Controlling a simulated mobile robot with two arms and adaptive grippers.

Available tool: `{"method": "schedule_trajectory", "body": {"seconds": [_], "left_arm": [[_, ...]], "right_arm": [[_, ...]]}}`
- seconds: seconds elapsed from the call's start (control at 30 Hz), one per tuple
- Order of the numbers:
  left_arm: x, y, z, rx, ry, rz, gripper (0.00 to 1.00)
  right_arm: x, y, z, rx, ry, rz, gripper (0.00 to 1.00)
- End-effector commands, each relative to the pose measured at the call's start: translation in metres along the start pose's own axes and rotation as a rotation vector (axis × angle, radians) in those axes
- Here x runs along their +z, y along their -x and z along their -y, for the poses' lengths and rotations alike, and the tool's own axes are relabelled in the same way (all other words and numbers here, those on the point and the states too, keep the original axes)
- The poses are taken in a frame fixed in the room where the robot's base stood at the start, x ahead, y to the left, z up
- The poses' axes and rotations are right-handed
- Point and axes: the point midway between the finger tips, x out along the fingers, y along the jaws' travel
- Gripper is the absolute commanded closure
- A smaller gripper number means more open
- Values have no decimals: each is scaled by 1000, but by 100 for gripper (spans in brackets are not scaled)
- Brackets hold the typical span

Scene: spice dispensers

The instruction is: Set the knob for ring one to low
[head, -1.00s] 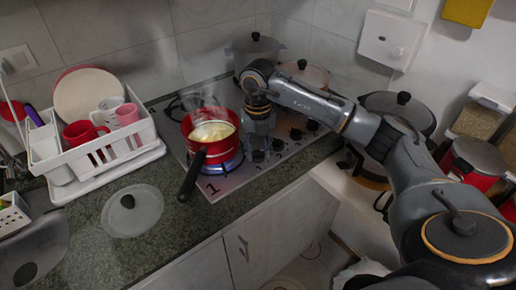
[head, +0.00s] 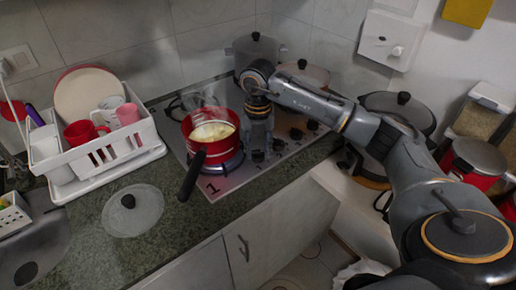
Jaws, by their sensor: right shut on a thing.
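The stove (head: 226,187) is a steel hob set in the counter, with a printed "1" at its front left corner. A red pot (head: 197,144) with steaming pale contents stands on ring one above that mark. Its black handle points to the front. A faint blue glow shows under the pot. Several dark knobs run along the hob's right side. My right gripper (head: 259,148) points down at the nearest knob (head: 258,156), right of the pot, and is shut on it. The gripper partly hides this knob, and its setting is not readable. My left gripper is not in view.
A glass lid (head: 132,211) lies on the counter (head: 95,247) at the front. A white dish rack (head: 112,156) with cups and plates stands at the left. Large pots (head: 255,50) stand behind my right arm. The counter between lid and hob is clear.

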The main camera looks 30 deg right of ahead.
Motion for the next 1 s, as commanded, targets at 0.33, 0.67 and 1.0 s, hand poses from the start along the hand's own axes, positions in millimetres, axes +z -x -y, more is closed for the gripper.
{"method": "schedule_trajectory", "body": {"seconds": [0.33, 0.67, 1.0], "left_arm": [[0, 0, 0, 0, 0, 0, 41], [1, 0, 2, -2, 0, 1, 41], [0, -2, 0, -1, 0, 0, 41]], "right_arm": [[0, 1, 0, 1, 0, 2, 42], [0, 0, 0, 0, 7, 1, 42], [0, 0, 0, 0, 278, 1, 42]]}}
